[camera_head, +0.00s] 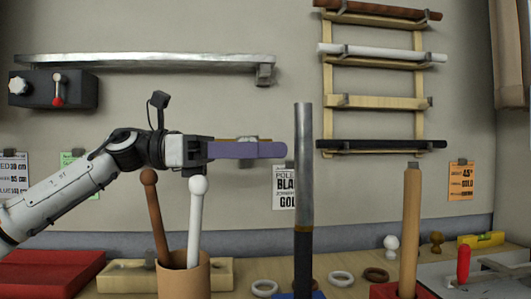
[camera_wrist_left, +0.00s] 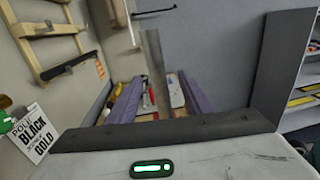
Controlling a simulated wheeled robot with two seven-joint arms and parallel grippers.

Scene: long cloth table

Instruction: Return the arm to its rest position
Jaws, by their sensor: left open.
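My left arm (camera_head: 70,192) comes in from the left, and its forearm rises to the wrist. My left gripper (camera_head: 272,149) is level and points right, above the table, with its purple fingers seen side-on. In the left wrist view the two purple fingers of the left gripper (camera_wrist_left: 160,84) stand apart, and nothing is held between them. A grey metal pole with a black lower part (camera_head: 303,180) stands upright just right of the fingertips in the head view. It shows beyond the fingers in the wrist view (camera_wrist_left: 154,58). My right gripper is not in view.
Below the gripper, a brown cup (camera_head: 184,280) holds a brown stick (camera_head: 154,215) and a white stick (camera_head: 196,220), both round-headed. A wooden rod (camera_head: 410,230) stands upright at right. A wall rack (camera_head: 372,102) holds several bars. A red tray (camera_head: 48,273) lies left.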

